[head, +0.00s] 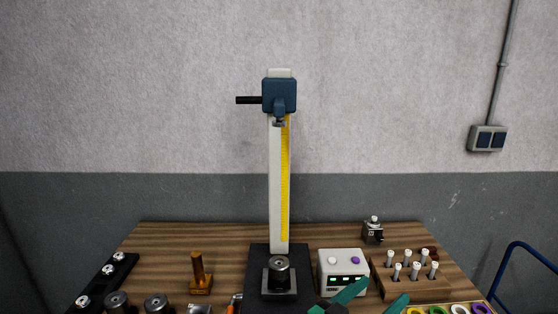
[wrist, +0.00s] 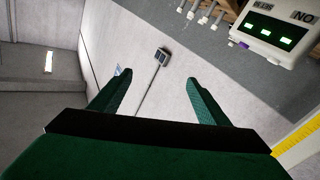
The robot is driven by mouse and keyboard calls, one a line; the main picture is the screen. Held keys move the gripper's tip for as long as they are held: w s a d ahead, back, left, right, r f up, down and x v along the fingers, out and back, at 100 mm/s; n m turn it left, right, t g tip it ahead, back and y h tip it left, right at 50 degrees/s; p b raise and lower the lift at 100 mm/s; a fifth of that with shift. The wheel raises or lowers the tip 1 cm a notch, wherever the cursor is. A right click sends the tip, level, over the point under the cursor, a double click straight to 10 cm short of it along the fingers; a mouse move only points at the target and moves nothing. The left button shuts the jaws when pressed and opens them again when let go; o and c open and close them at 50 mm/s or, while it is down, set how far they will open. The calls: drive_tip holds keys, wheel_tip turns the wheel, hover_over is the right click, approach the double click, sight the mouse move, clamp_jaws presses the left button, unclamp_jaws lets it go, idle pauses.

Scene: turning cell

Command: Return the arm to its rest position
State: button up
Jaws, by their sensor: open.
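My gripper (wrist: 158,82) is open in the wrist view, with its two green fingers spread apart and nothing between them. In the head view my gripper (head: 372,297) shows at the bottom edge, its green fingertips in front of the bench, just below the white display box (head: 343,262). The rest of my arm is out of the head view. The wrist view looks past the fingers toward the wall with its switch box (wrist: 162,56).
A tall height gauge (head: 279,180) stands mid-bench on a black base. A wooden rack (head: 418,286) with several white-topped pins is at the right, coloured rings (head: 459,309) in front. Dark cylinders (head: 118,301) and a brass piece (head: 199,277) are at the left. A blue rail (head: 536,256) is far right.

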drive_tip(key=s+a+f+n+t+y, duration=0.2)
drive_tip(key=s+a+f+n+y, duration=0.15)
drive_tip(key=f, duration=0.35)
drive_tip(key=s+a+f+n+t+y, duration=0.2)
drive_tip(key=s+a+f+n+y, duration=0.15)
drive_tip(key=f, duration=0.35)
drive_tip(key=s+a+f+n+t+y, duration=0.25)
drive_tip(key=a+f+n+y, duration=0.2)
drive_tip(key=f, duration=0.35)
drive_tip(key=s+a+f+m+y, duration=0.1)
drive_tip(key=s+a, duration=0.2)
drive_tip(key=s, duration=0.5)
drive_tip(key=s+a+f+m+g+y, duration=0.1)
drive_tip(key=s+a+f, duration=0.1)
drive_tip(key=s, duration=0.7)
drive_tip(key=s+a+f+m+g+y, duration=0.1)
drive_tip(key=s+a, duration=0.3)
drive_tip(key=s, duration=0.5)
drive_tip(key=shift+a+f+m, duration=0.35)
drive_tip(key=shift+f+m, duration=0.1)
drive_tip(key=shift+m, duration=0.1)
drive_tip(key=shift+s+y, duration=0.1)
drive_tip(key=shift+y, duration=0.15)
